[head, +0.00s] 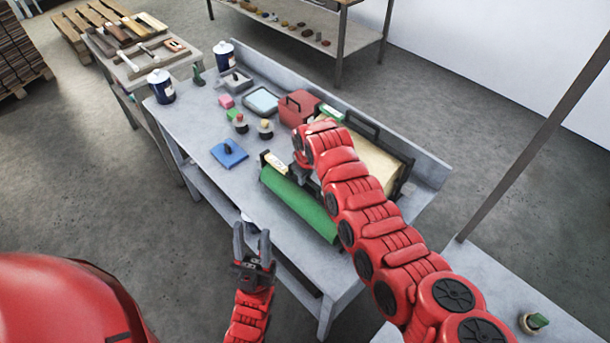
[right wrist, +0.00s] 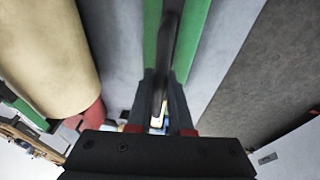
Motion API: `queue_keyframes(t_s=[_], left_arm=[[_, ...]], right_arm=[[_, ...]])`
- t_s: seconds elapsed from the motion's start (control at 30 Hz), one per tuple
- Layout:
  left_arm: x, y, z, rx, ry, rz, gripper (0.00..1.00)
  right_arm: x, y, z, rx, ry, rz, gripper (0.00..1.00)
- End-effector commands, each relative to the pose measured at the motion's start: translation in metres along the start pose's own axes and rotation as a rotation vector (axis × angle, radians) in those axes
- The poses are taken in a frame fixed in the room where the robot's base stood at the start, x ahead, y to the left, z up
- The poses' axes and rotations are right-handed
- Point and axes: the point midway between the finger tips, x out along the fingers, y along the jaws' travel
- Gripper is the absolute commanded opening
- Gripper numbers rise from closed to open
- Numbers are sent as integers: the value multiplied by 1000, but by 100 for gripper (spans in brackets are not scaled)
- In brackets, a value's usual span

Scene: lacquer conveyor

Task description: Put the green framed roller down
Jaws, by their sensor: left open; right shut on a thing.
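The green framed roller (head: 300,205) is at the near right part of the grey workbench (head: 215,185), along its front edge. In the right wrist view its green surface (right wrist: 190,45) runs beneath a dark frame bar (right wrist: 168,50). My right gripper (right wrist: 163,105) is shut on that bar; in the head view my red arm hides the grip. I cannot tell whether the roller touches the bench. My left gripper (head: 252,243) is open and empty, off the bench's front edge.
A cream roller (head: 378,165) lies just behind the green one, with a red box (head: 297,108) further along. A blue block (head: 229,153), small stamps (head: 265,128), a tray (head: 261,100) and cans (head: 161,86) occupy the far half. Bare bench shows left of the green roller.

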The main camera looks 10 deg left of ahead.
Motion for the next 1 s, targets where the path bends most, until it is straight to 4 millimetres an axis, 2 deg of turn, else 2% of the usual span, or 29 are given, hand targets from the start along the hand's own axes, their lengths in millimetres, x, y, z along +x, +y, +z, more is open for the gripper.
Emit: queue_keyframes(t_s=[0.03, 0.2, 0.67, 0.87, 1.0], left_arm=[[0, 0, 0, 0, 0, 0, 45], [0, 0, 0, 0, 0, 0, 45], [-4, 0, 1, 0, 0, 0, 45], [-14, 1, 2, 0, 0, 0, 45], [-26, 1, 4, 0, 0, 0, 45]], right_arm=[[0, 1, -1, 0, 3, 2, 20], [0, 1, 0, 0, 2, 1, 48], [-7, 1, -1, 0, 2, 2, 48], [-30, 0, 0, 4, 6, 1, 48], [-57, 0, 0, 2, 6, 1, 48]])
